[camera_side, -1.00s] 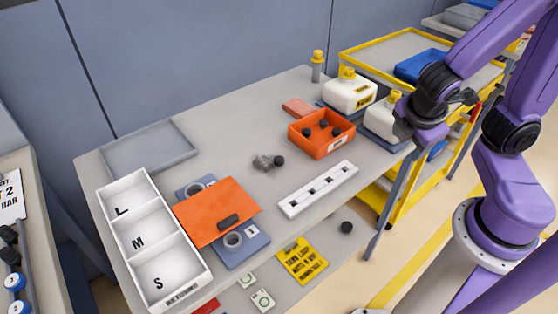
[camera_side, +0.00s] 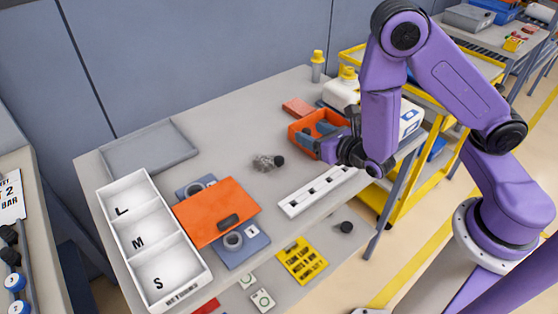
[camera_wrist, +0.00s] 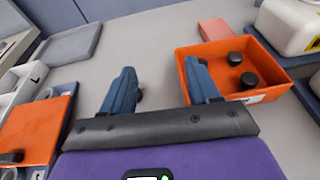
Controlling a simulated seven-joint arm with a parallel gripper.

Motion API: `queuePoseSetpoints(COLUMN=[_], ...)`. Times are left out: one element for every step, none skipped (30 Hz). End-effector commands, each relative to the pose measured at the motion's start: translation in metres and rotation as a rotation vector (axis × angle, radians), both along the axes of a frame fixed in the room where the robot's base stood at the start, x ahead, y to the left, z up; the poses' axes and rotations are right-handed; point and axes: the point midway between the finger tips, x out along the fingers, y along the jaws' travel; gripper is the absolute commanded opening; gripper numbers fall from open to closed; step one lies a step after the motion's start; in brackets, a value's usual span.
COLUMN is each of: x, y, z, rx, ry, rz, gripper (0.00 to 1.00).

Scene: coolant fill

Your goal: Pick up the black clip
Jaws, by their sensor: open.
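No part is clearly recognizable as the black clip. A small black piece (camera_side: 279,160) lies beside a crumpled clear-grey item (camera_side: 264,161) mid-table. A black bar-shaped part (camera_side: 228,222) lies on the orange panel (camera_side: 207,207). In the wrist view a dark bit (camera_wrist: 139,97) shows beside my left finger, mostly hidden. My gripper (camera_side: 312,136) is open and empty, to the right of the small black piece and in front of the orange bin (camera_side: 297,127). In the wrist view my gripper's (camera_wrist: 162,80) blue fingers are wide apart over bare table, the right one overlapping the bin.
Black round caps (camera_wrist: 249,80) sit in the orange bin. A white slotted strip (camera_side: 296,204) lies near the front edge. A white tray marked L, M, S (camera_side: 202,275) and a grey tray (camera_side: 149,148) stand left. White jugs (camera_wrist: 291,24) stand behind the bin.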

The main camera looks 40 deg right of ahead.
Motion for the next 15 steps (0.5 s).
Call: queuePoseSetpoints(x=[-0.002,-0.004,-0.007,-0.009,-0.01,-0.013,-0.015,-0.016,-0.018,-0.018,-0.018,-0.017,-0.015,-0.013,-0.01], y=[0.008,0.013,0.019,0.023,0.027,0.031,0.033,0.036,0.038,0.039,0.04,0.041,0.042,0.042,0.043], z=[-0.015,-0.022,-0.03,-0.036,-0.041,-0.047,-0.05,-0.053,-0.056,-0.057,-0.059,-0.06,-0.061,-0.062,-0.063], rx=[-0.017,-0.022,-0.026,-0.028,-0.028,-0.028,-0.028,-0.027,-0.026,-0.025,-0.023,-0.022,-0.021,-0.021,-0.02], ry=[0.027,0.04,0.059,0.07,0.081,0.094,0.102,0.109,0.116,0.119,0.12,0.122,0.122,0.123,0.123], rz=[0.069,0.106,0.152,0.184,0.211,0.242,0.261,0.276,0.294,0.301,0.307,0.312,0.311,0.311,0.311], gripper=[0.61,0.61,0.61,0.61,0.61,0.61,0.61,0.61,0.61,0.61,0.61,0.61,0.61,0.61,0.61])
